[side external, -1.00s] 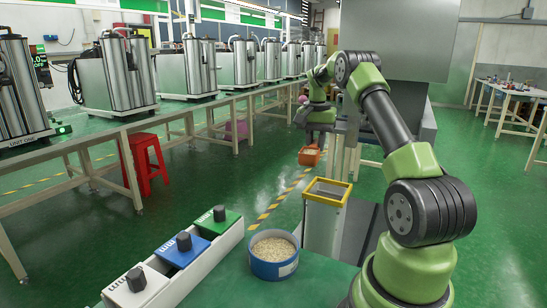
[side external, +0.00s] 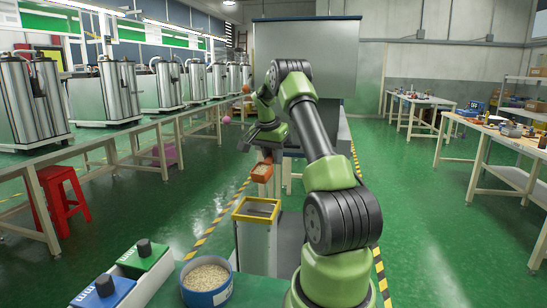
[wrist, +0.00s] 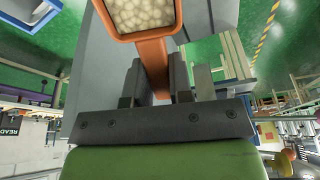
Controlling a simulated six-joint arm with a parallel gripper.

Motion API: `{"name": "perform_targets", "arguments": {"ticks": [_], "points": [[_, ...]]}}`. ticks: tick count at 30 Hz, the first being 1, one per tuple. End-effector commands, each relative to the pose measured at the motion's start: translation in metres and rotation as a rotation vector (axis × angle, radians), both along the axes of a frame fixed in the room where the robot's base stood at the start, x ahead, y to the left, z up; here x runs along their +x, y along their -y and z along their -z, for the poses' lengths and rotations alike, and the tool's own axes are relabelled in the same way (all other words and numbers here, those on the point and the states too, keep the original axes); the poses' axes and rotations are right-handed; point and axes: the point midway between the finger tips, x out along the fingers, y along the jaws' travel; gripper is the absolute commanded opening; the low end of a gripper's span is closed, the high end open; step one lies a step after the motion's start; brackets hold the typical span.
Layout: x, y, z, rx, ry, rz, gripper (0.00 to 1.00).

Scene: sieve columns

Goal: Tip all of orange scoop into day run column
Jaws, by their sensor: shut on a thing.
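The orange scoop (side external: 261,177) is held out beyond the yellow-framed column in the side view. In the wrist view the orange scoop (wrist: 152,58) shows at the top, full of pale beige grains (wrist: 140,14). My gripper (side external: 265,153) is shut on its handle; the two jaws of my gripper (wrist: 153,88) press on both sides of it. A column with a square yellow rim (side external: 257,219) and pale body stands nearer the camera, below the scoop in the picture. I read no label on it, so I cannot tell if it is the day run column.
A round blue tub of grains (side external: 222,295) stands on the green bench, beside a green box (side external: 143,262) and a blue box (side external: 102,294) with black knobs. A blue-rimmed white opening (wrist: 28,22) shows in the wrist view. Benches with metal machines line the left.

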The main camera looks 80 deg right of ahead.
Motion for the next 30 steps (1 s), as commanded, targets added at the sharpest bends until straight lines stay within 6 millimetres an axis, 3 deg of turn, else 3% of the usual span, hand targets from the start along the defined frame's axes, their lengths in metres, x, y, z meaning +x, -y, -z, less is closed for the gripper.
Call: {"name": "perform_targets", "arguments": {"ticks": [6,30], "points": [[0.002,-0.006,-0.008,-0.199,-0.057,-0.011,0.00],[0.012,-0.043,-0.026,-0.732,-0.207,-0.004,0.00]]}}
